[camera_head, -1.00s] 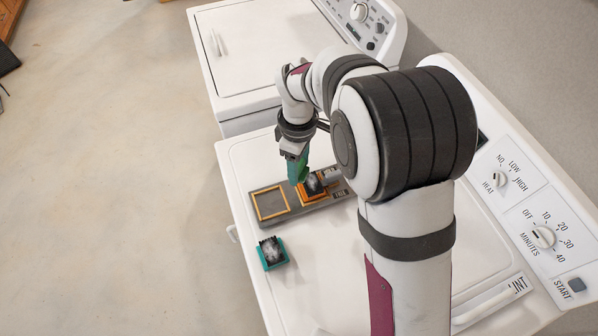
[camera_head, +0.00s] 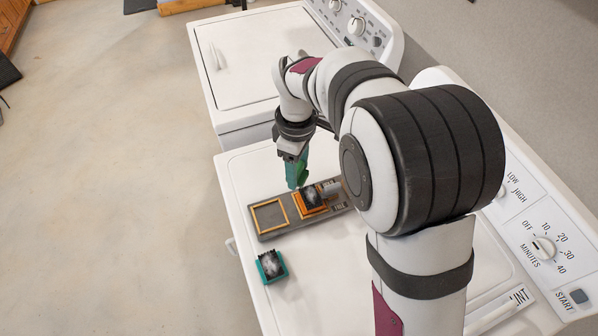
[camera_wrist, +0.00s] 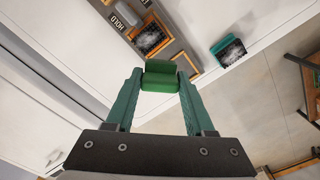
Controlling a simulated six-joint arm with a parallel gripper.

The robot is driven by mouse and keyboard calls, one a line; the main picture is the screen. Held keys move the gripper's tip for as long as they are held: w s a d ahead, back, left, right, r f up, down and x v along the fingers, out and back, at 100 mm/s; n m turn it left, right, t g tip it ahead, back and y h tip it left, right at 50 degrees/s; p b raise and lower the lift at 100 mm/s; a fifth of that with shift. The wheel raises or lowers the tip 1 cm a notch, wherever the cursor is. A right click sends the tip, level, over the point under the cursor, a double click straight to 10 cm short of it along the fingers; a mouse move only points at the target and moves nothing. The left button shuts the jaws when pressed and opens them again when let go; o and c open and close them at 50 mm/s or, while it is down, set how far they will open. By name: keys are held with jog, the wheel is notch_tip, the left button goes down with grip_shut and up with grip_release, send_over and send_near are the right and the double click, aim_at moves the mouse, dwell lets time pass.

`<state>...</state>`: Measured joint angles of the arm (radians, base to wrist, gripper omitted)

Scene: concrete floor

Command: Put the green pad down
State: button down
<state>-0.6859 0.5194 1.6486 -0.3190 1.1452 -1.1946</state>
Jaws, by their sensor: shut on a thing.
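The green pad (camera_wrist: 160,75) is gripped between the tips of my teal fingers in the wrist view. My gripper (camera_wrist: 158,85) is shut on it. In the head view the pad (camera_head: 302,176) is mostly merged with the fingers of my gripper (camera_head: 297,172), above the far edge of a grey board (camera_head: 294,221). The board has two orange-framed squares. The left square (camera_head: 270,216) is empty. The right one holds an orange block (camera_head: 311,199) with a dark, pale-speckled top. The pad appears held above the board, not touching it.
A teal block (camera_head: 271,267) with a dark, pale-speckled top sits on the white machine top (camera_head: 240,180), in front of the board. A grey piece (camera_head: 331,188) lies at the board's right end. A second white machine (camera_head: 262,62) stands behind.

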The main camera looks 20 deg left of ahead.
jog(key=s+d+f+m, duration=0.2)
jog(key=d+m, duration=0.3)
jog(key=d, duration=1)
jog(key=s+d+f+m, duration=0.15)
jog(key=d+m, duration=0.25)
jog(key=d, duration=1.1)
jog(key=w+a+f, duration=0.1)
jog(key=a+f, duration=0.1)
jog(key=a, duration=0.1)
jog(key=w+a+f, duration=0.1)
jog(key=a+f, duration=0.1)
jog(key=a, duration=0.2)
jog(key=w+a+f, duration=0.1)
jog(key=a+f, duration=0.1)
jog(key=a, duration=0.1)
jog(key=shift+a, duration=0.25)
jog(key=shift+w+a+f, duration=0.1)
jog(key=shift+a+f, duration=0.05)
jog(key=shift+f, duration=0.95)
jog(key=shift+a+f, duration=0.1)
jog(key=shift+f, duration=0.95)
jog(key=shift+f, duration=0.1)
jog(key=shift+c, duration=1.3)
grip_release()
